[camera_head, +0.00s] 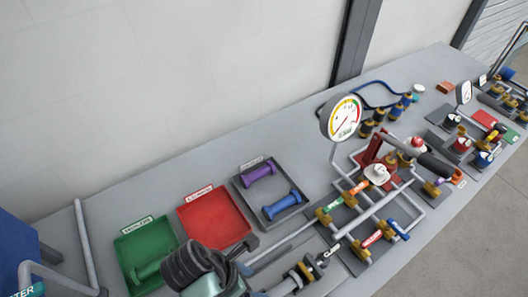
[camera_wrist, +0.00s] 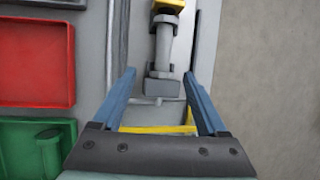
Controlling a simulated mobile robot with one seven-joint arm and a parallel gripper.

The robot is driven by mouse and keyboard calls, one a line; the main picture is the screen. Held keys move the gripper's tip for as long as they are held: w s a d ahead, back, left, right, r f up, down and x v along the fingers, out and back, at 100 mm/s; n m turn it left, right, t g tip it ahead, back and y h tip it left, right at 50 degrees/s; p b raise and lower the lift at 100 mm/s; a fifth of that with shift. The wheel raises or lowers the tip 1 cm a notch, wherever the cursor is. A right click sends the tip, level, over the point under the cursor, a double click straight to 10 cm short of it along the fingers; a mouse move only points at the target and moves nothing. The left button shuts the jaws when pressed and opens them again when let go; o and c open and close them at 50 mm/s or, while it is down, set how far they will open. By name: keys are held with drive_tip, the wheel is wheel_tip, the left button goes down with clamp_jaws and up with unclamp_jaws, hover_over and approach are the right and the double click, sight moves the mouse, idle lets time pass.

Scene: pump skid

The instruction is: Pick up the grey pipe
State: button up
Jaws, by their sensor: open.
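The grey pipe (camera_wrist: 163,45) is a short spool with wider ends. It shows in the wrist view, running up the picture, with its far end at a yellow fitting (camera_wrist: 168,4) at the top edge. In the head view the grey pipe (camera_head: 281,287) is at the bottom edge, partly cut off, beside a brass-coloured clamp (camera_head: 304,271). My gripper (camera_wrist: 157,76) is open, its two blue fingers apart with nothing held. The pipe's near end appears between and beyond the fingertips; I cannot tell the height gap. My gripper (camera_head: 250,258) also shows in the head view.
A green tray (camera_head: 127,245) with a green spool, a red tray (camera_head: 216,214) that looks empty, and a grey tray (camera_head: 243,190) with purple and blue spools stand on the bench. A pipe frame with valves and a gauge (camera_head: 344,118) rises to the right. The back-left bench is clear.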

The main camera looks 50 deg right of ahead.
hover_over(275, 292)
drive_tip(key=w+a, duration=0.1)
drive_tip(key=a, duration=0.1)
drive_tip(key=f, duration=0.6)
drive_tip(key=shift+w+d+p, duration=0.15)
drive_tip(key=shift+d+p, duration=0.05)
drive_tip(key=shift+p, duration=0.1)
drive_tip(key=shift+d+f, duration=0.15)
drive_tip(key=shift+f, duration=0.35)
drive_tip(key=shift+p+x, duration=0.45)
drive_tip(key=shift+x, duration=2)
clamp_jaws()
